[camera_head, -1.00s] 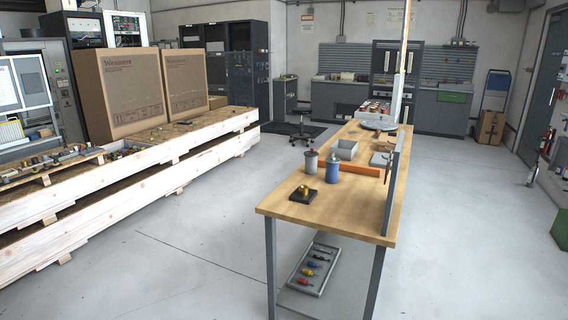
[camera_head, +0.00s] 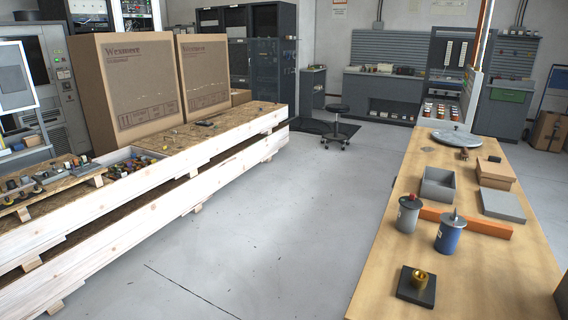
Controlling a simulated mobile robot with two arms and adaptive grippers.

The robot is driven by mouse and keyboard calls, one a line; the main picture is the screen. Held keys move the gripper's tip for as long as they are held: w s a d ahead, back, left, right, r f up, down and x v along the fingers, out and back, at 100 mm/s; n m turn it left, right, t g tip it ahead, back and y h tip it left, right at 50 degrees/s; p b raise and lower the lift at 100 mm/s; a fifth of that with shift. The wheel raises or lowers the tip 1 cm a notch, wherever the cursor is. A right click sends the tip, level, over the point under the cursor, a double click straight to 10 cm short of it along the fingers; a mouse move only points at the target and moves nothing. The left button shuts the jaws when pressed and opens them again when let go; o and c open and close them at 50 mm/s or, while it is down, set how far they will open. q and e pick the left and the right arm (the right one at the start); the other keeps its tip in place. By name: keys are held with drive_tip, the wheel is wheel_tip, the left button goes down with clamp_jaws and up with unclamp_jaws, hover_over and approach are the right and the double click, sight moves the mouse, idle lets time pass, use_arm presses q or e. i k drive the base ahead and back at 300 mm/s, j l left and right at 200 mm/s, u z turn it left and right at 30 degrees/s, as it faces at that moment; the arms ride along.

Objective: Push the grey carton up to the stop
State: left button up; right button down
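Two grey items on the wooden workbench could be the carton. One is a box-shaped grey container (camera_head: 437,185) with an open top, standing behind the canisters. The other is a low, flat grey slab (camera_head: 503,206) to its right. An orange bar (camera_head: 480,226) lies across the bench in front of both and may be the stop; I cannot tell for sure. Any contact between the bar and the grey items is unclear. Neither of my grippers is in view.
On the workbench (camera_head: 385,285) stand a grey canister (camera_head: 408,215), a blue canister (camera_head: 451,236), a black block with a brass fitting (camera_head: 417,287), brown boxes (camera_head: 494,172) and a round grey plate (camera_head: 456,138). A wooden crate (camera_head: 200,165) stands left. The floor (camera_head: 290,220) between is clear.

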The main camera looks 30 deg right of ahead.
sight(438, 183)
drive_tip(key=i+j+u, duration=0.15)
drive_tip(key=i, duration=1.3)
drive_tip(key=i+l+z, duration=0.2)
drive_tip(key=z, duration=0.25)
drive_tip(key=i+z, duration=0.85)
drive_tip(key=i+j+z, duration=0.15)
drive_tip(key=z, duration=0.3)
drive_tip(key=i+j, duration=0.05)
drive_tip(key=i, duration=0.05)
